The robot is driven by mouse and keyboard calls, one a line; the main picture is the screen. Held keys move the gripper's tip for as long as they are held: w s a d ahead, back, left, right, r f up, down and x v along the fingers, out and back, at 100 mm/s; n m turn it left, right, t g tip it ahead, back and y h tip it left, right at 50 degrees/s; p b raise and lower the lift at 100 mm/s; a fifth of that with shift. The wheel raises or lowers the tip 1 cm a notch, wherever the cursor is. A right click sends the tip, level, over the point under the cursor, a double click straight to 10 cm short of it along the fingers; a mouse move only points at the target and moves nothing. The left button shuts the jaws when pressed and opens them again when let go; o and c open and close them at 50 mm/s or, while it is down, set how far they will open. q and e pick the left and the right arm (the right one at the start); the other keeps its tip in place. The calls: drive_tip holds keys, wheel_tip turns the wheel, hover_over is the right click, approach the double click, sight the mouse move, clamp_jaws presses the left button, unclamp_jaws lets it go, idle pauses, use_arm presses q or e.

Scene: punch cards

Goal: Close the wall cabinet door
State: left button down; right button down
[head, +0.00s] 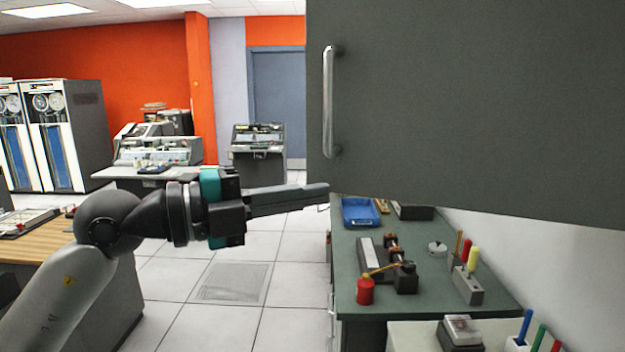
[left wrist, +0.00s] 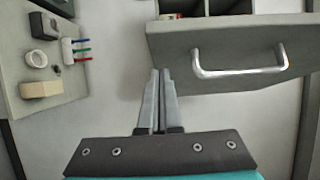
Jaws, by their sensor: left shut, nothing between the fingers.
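The cabinet door (head: 470,100) is a dark grey-green panel filling the upper right of the head view, with a vertical metal bar handle (head: 329,102) near its left edge. In the left wrist view the door (left wrist: 180,55) stands open, with part of the cabinet's shelved inside (left wrist: 225,7) showing behind it; the handle (left wrist: 240,70) shows too. My left gripper (head: 327,189) is shut and empty, its fingertips by the door's lower handle-side corner. In the left wrist view the fingertips (left wrist: 160,74) are close to the door's edge; I cannot tell if they touch. My right gripper is out of view.
Below the door is a green-topped bench (head: 350,215) with a blue tray (head: 359,212), a red can (head: 365,291) and a grey tool block (head: 467,286). A wooden-topped desk (head: 50,246) is at the left. Open tiled floor (head: 225,325) lies between.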

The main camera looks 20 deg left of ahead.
use_arm(q)
drive_tip(key=shift+w, duration=1)
drive_tip(key=shift+w, duration=0.15)
